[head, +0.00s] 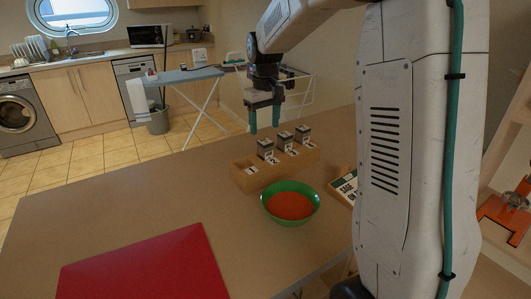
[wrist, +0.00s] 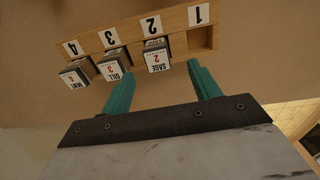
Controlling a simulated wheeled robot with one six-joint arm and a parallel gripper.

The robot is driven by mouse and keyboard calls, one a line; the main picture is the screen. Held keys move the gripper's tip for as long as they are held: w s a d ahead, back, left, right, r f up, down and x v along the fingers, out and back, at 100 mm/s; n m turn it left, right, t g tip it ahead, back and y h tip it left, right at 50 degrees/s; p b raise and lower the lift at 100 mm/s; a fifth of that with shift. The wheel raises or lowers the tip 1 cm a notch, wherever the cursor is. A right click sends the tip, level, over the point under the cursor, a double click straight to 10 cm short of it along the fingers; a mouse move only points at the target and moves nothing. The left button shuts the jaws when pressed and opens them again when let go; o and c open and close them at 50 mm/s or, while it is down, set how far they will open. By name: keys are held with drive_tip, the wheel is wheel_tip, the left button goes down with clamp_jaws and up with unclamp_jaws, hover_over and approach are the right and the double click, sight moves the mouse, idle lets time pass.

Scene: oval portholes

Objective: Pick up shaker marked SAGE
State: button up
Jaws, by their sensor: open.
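The shaker marked SAGE (wrist: 157,58) sits in slot 2 of the wooden rack (wrist: 134,29); its white label also bears a 2. In the head view it appears as the leftmost shaker (head: 265,147), beside the empty slot. A shaker marked DILL (wrist: 112,66) is in slot 3, and one that seems to read MINT (wrist: 77,75) is in slot 4. My gripper (wrist: 161,70) is open and empty, its teal fingers on either side of the SAGE shaker in the wrist view. In the head view my gripper (head: 264,122) hangs above the rack, apart from the shakers.
Slot 1 (wrist: 201,39) is empty. A green bowl (head: 291,217) with orange contents stands in front of the rack. A tray with label pieces (head: 346,187) lies to its right, partly behind my arm. A red mat (head: 140,266) lies front left; the table's left (head: 110,215) is clear.

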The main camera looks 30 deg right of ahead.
sight(265, 141)
drive_tip(key=shift+w+d+f, duration=0.15)
drive_tip(key=shift+w+f, duration=0.05)
drive_tip(key=shift+f, duration=0.25)
wheel_tip(265, 141, down, 7)
drive_tip(key=shift+w+d+f, duration=0.1)
drive_tip(key=c, duration=1.1)
